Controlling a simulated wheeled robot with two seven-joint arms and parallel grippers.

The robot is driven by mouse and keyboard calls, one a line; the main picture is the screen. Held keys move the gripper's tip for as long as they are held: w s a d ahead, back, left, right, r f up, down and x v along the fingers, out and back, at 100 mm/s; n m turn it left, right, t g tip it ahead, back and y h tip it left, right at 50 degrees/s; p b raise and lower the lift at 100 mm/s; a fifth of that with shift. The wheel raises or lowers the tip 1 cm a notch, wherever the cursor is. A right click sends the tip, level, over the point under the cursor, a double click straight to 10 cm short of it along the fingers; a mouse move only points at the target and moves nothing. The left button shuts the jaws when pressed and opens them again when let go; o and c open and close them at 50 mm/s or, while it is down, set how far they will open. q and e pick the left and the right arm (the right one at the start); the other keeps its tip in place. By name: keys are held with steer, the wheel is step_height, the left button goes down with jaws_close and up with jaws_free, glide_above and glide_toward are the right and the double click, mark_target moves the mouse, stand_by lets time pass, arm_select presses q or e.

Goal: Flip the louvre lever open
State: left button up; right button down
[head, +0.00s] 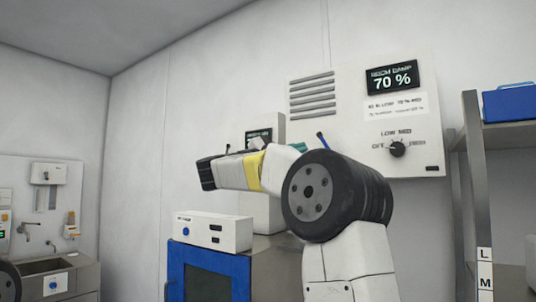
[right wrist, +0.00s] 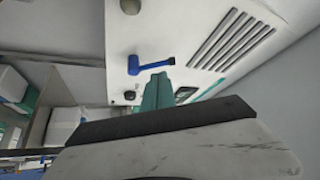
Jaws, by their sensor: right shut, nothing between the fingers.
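The blue louvre lever (head: 323,141) is on the white wall panel (head: 350,130), below the louvre slats (head: 312,96). In the head view it stands nearly upright, its lower end hidden by my arm. In the right wrist view the whole lever (right wrist: 150,65) shows, with a wide blue end and a darker end towards the slats (right wrist: 232,42). My right gripper (head: 299,147) shows a little teal behind my arm, just left of the lever. In the right wrist view my right gripper (right wrist: 158,80) is shut and empty, its tips close beside the lever. Contact cannot be told. My left gripper is out of view.
The panel has a 70 % display (head: 391,78) and a dial (head: 397,149) right of the lever. A smaller unit with a screen (head: 258,135) is to the left. Below are a white box (head: 213,232) and a blue-doored cabinet (head: 176,275). A shelf (head: 472,180) stands right.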

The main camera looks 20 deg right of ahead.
mark_target(323, 142)
steer(key=x, duration=0.6)
steer(key=shift+d, duration=0.15)
steer(key=shift+d+r, duration=0.1)
steer(key=shift+d, duration=0.05)
